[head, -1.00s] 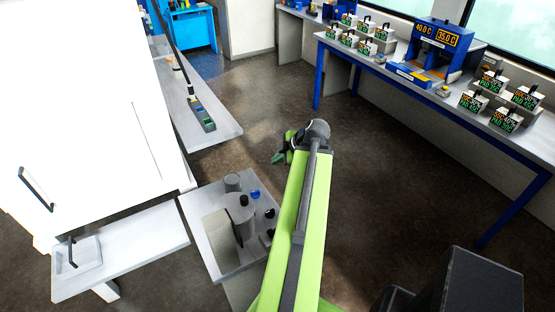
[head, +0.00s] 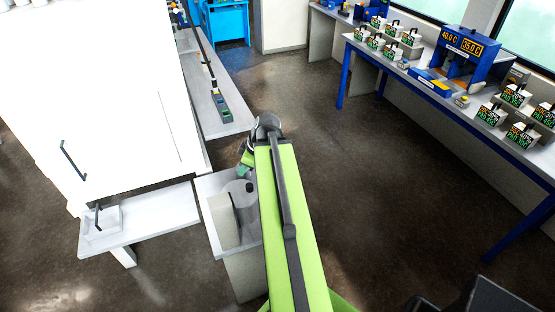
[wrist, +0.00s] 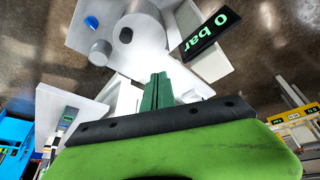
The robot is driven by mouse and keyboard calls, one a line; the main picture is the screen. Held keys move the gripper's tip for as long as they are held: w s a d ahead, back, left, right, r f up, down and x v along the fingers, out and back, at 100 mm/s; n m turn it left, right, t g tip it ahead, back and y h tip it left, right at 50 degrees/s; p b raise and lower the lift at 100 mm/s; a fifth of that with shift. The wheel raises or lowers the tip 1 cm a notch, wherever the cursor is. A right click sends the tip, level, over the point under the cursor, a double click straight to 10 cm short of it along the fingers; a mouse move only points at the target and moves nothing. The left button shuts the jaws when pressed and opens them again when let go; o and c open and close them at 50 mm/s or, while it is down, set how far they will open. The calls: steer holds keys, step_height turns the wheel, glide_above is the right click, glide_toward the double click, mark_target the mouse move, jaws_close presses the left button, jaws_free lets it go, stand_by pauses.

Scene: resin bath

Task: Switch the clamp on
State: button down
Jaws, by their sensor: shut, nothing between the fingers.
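A grey pressure unit with a large cylinder (head: 240,198) stands on a small pale table; a dark round cap (wrist: 126,35) tops the cylinder in the wrist view. Beside it in the wrist view are a black display (wrist: 208,36) reading "0 bar", a smaller grey cylinder (wrist: 100,53) and a blue knob (wrist: 91,22). I cannot tell which part is the clamp or its switch. My gripper (head: 244,169) is at the far edge of this table, with its green fingers together and empty; they also show in the wrist view (wrist: 157,88). My arm hides the table's right side in the head view.
A white cabinet (head: 110,90) and a low white bench (head: 150,220) stand at left. A grey bench (head: 228,122) lies beyond the small table. A blue-legged table (head: 440,110) with several displays is at right. The floor between is clear.

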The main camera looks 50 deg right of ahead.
steer(key=w+a+f+m+g+h+b, duration=0.15)
steer(key=w+a, duration=0.25)
steer(key=a, duration=0.9)
steer(key=w+a+f+m+g+y, duration=0.1)
steer(key=w+a+f+m+g, duration=0.15)
steer(key=a, duration=1.05)
steer(key=s+a+f+b, duration=0.1)
steer(key=a+f+b, duration=0.2)
steer(key=f+b, duration=0.7)
steer(key=s+a+f+m+h+b, duration=0.1)
steer(key=a+f+b, duration=0.2)
steer(key=f+b, duration=0.7)
steer(key=shift+a+f+b, duration=0.15)
steer(key=shift+a+b, duration=0.15)
